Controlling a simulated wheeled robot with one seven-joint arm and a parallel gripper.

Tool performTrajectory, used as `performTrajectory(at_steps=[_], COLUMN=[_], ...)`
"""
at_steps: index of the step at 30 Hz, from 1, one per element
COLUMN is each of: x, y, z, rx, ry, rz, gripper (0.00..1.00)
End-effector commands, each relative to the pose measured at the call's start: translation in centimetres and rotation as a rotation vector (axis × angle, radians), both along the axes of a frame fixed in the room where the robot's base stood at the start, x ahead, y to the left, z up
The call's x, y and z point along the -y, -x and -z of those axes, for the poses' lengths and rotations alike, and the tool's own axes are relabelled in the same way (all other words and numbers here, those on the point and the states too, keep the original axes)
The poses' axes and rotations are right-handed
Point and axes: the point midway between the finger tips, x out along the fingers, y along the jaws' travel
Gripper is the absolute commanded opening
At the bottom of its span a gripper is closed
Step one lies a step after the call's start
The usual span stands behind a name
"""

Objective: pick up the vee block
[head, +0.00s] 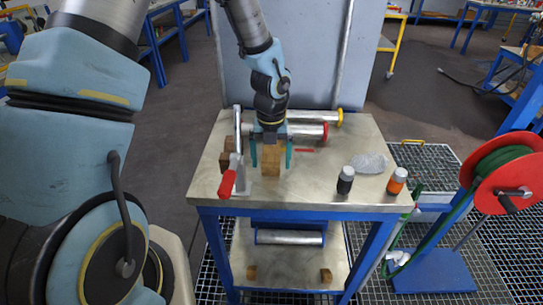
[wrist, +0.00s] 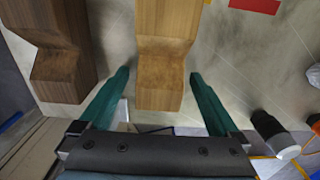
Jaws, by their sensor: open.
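A light wooden vee block (head: 271,160) stands on the steel-topped table (head: 330,185), near its left middle. In the wrist view the block (wrist: 164,65) shows its notched shape, with its near end between my fingers. My gripper (head: 271,167) is open, pointing down, with one teal finger on each side of the block. The fingers also show in the wrist view (wrist: 159,77), with a small gap to the block on both sides. A darker wooden block (wrist: 62,55) of similar notched shape lies to the left; it is partly hidden in the head view (head: 226,158).
A toggle clamp with a red handle (head: 227,184) stands just left of my gripper. Flanged cylinders with red (head: 324,132) and yellow (head: 339,117) ends lie behind. A black-bodied bottle (head: 345,180), an orange bottle (head: 397,181) and a grey crumpled cloth (head: 369,163) are on the right.

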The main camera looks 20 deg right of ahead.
Motion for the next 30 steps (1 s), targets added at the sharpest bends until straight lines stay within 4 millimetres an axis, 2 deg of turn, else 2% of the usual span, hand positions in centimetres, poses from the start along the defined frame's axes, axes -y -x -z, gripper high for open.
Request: performTrajectory(at_steps=[3, 27, 30], x=[0.0, 0.01, 0.01], y=[-0.02, -0.02, -0.03], z=[-0.03, -0.06, -0.07], rx=[0.0, 0.0, 0.001], ry=[0.0, 0.0, 0.0], rz=[0.0, -0.001, -0.001], gripper=[0.95, 0.05, 0.0])
